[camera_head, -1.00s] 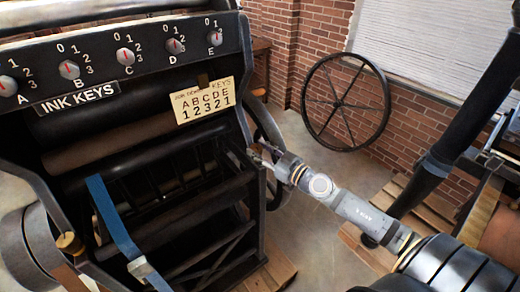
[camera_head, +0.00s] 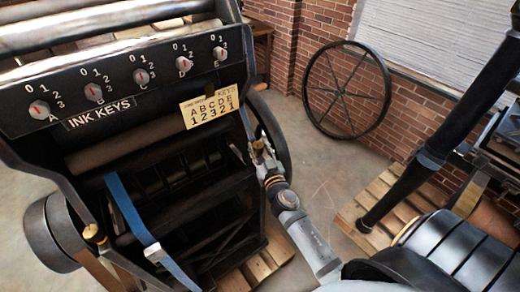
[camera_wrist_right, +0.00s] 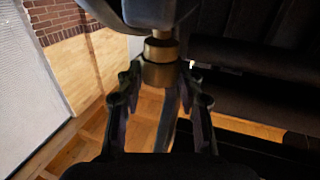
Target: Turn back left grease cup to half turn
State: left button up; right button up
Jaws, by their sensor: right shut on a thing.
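A brass grease cup (camera_head: 258,146) sits at the right side of the near press's dark frame. My right gripper (camera_head: 264,158) is at this cup, its arm coming up from the lower right. In the right wrist view the brass cup (camera_wrist_right: 159,62) is stepped and round, and the two dark fingers (camera_wrist_right: 160,90) stand on either side of it, shut on it. A second brass cup (camera_head: 92,233) shows at the lower left of the press, with no gripper near it. My left gripper is in neither view. The cup's turn angle cannot be read.
The ink key panel (camera_head: 140,80) with several red-marked knobs runs above. A card (camera_head: 210,107) hangs from it. A blue strap (camera_head: 128,208) crosses the press front. A spoked wheel (camera_head: 347,89) leans at the brick wall. Open floor lies right of the press.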

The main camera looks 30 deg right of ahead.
dwell(0.3)
jog(key=o, duration=1.2)
jog(key=s, duration=0.4)
jog(key=s+a, duration=0.1)
jog(key=s, duration=0.3)
jog(key=s+a, duration=0.1)
jog(key=s, duration=0.2)
jog(key=shift+s+a, duration=0.2)
jog(key=shift+s, duration=0.2)
